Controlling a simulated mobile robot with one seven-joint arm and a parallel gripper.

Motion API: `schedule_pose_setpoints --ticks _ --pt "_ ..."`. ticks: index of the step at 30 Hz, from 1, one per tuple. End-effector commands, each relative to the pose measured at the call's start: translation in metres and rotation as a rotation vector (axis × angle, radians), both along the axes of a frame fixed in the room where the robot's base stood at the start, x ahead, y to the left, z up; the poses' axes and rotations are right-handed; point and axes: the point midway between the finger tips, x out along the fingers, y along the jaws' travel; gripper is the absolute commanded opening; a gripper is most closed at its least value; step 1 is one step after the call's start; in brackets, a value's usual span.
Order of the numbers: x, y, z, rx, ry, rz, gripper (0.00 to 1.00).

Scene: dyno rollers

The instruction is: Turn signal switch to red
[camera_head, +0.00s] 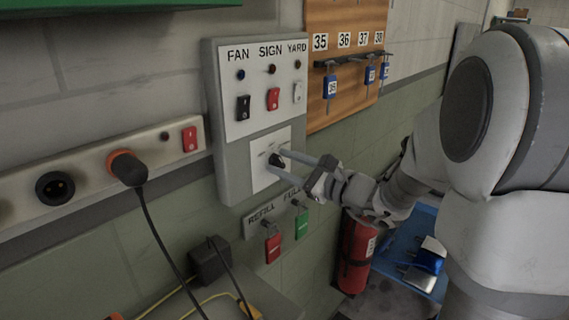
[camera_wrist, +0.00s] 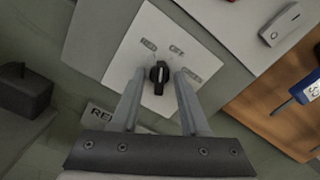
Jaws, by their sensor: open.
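The signal switch (camera_wrist: 159,76) is a black rotary knob on a white plate (camera_wrist: 135,47) with several small labels, too small to read. In the head view the knob (camera_head: 276,160) sits on the lower part of a grey wall panel (camera_head: 213,120). My gripper (camera_wrist: 157,72) is open, with one finger on each side of the knob. I cannot tell whether either finger touches it. In the head view my gripper (camera_head: 281,161) reaches the plate from the right, and its fingers partly cover the knob.
Above the knob are FAN, SIGN and YARD rocker switches (camera_head: 273,99). To the right is a wooden board (camera_head: 340,20) with hanging blue-tagged keys (camera_head: 330,87). Below hang a red tag (camera_head: 272,248) and a green tag (camera_head: 302,224). A power strip (camera_head: 90,165) with a plugged cord is left.

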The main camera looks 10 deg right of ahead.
Motion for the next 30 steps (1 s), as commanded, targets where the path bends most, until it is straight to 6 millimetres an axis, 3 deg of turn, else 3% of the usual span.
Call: schedule_pose_setpoints --ticks 3,9,11,20,30 --pt "-0.0001 -0.0002 -0.0001 0.0 0.0 0.0 0.43" --pt "-0.0003 -0.0003 -0.0002 0.0 0.0 0.0 0.07" --pt "-0.0003 -0.0003 -0.0002 0.0 0.0 0.0 0.0" --pt "-0.0003 -0.0002 -0.0038 -0.023 -0.017 0.0 0.0" --pt "-0.0007 0.0001 -0.0071 -0.18 -0.131 0.0 0.0"
